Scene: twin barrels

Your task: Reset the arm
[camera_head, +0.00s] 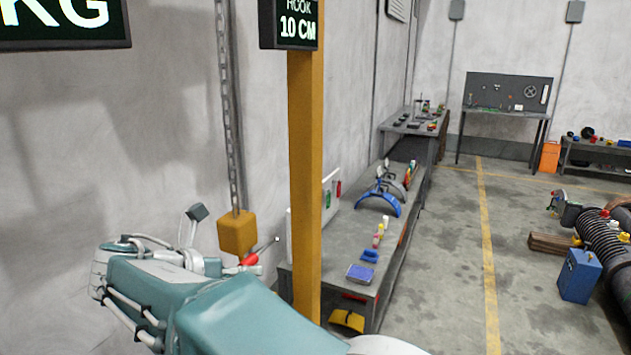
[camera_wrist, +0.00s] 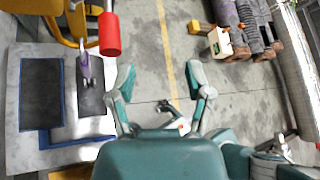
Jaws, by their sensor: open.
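My gripper (camera_wrist: 161,82) shows in the wrist view with its two teal-and-grey fingers spread wide apart. In the head view my teal arm (camera_head: 240,312) fills the lower left. I cannot clearly make out the fingers there.
A yellow block (camera_head: 237,233) hangs on a chain just behind my arm. A yellow post (camera_head: 305,180) stands close to its right. A workbench (camera_head: 345,225) lines the wall. A red cylinder (camera_wrist: 109,34) is near my left finger. Pipes (camera_head: 608,245) lie right; the aisle is clear.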

